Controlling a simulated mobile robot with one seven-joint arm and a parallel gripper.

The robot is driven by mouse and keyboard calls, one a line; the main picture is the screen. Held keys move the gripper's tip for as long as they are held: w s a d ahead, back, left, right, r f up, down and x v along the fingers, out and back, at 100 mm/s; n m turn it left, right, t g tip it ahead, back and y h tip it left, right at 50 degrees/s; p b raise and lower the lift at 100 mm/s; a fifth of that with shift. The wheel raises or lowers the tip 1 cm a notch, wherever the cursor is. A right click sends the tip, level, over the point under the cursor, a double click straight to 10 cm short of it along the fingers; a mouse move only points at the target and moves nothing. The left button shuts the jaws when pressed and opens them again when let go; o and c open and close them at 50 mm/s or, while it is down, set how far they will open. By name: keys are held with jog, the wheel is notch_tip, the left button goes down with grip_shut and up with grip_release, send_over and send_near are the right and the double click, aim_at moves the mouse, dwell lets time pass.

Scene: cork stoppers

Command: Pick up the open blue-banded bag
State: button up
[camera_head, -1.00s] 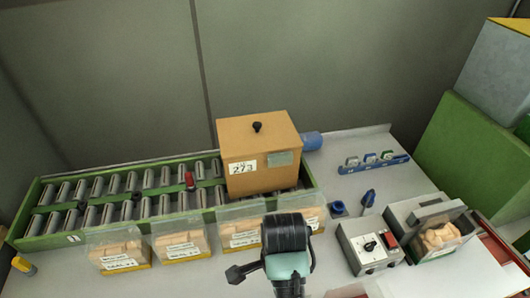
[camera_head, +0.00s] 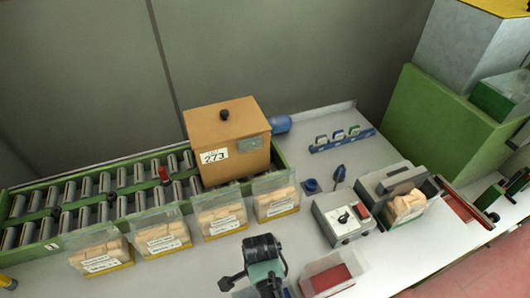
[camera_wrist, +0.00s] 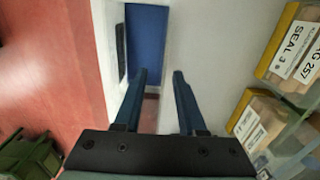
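I cannot make out a blue band on any bag. Clear bags of corks with yellow bands stand in a row along the conveyor: one at the far left (camera_head: 100,258), one beside it (camera_head: 163,240), a third (camera_head: 220,222) and a fourth (camera_head: 276,204). Another bag of corks (camera_head: 405,207), with a green lower edge, sits in a grey holder at the right. The wrist view shows two labelled bags at the right edge, the upper one (camera_wrist: 290,50) reading SEAL 3. My gripper (camera_wrist: 160,74) is open and empty, its fingers apart, left of these bags.
A wooden box (camera_head: 225,150) marked 273 stands over the roller conveyor (camera_head: 90,200). A control box (camera_head: 342,217) and a red-and-white container (camera_head: 330,278) are on the table. A blue panel (camera_wrist: 146,40) lies beyond my fingers in the wrist view.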

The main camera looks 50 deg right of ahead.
jog(key=shift+f, duration=0.3)
grip_shut()
dwell(1.2)
